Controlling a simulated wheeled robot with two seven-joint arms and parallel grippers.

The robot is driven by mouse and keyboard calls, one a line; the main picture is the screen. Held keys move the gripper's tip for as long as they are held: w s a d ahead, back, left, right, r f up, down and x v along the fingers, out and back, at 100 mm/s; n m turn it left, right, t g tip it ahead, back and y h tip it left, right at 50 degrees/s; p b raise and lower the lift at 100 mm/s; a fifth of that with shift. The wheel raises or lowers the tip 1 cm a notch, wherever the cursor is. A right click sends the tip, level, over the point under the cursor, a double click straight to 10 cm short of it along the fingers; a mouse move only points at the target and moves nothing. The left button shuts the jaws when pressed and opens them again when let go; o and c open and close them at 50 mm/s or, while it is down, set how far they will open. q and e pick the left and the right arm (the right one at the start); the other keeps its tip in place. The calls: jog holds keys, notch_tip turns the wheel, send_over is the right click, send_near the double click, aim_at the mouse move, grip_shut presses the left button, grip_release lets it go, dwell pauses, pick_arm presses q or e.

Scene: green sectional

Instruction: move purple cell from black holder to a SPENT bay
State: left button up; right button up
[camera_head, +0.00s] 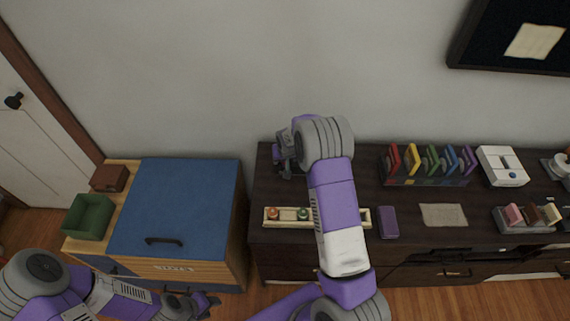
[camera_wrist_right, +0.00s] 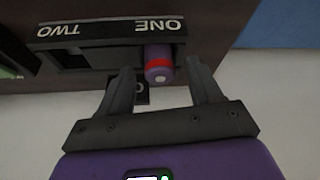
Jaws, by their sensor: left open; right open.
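The purple cell (camera_wrist_right: 157,62), with a red band near its end, sits in the slot marked ONE of the black holder (camera_wrist_right: 100,30) in the right wrist view. The slot marked TWO beside it looks empty. My right gripper (camera_wrist_right: 161,75) is open, its fingers apart on either side of the cell's end. In the head view my right gripper (camera_head: 284,157) is at the back left of the dark cabinet, where my arm hides most of the holder. My left gripper (camera_head: 206,301) is open and empty at the lower left. I cannot read any SPENT label.
A cream rack (camera_head: 290,224) with orange and green cells lies on the dark cabinet (camera_head: 410,204), partly behind my right arm. A purple case (camera_head: 388,222), a paper sheet (camera_head: 443,215) and a row of coloured items (camera_head: 432,162) are right of it. A blue-topped chest (camera_head: 180,205) stands left.

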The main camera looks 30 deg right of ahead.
jog(key=shift+r, duration=0.1)
grip_shut()
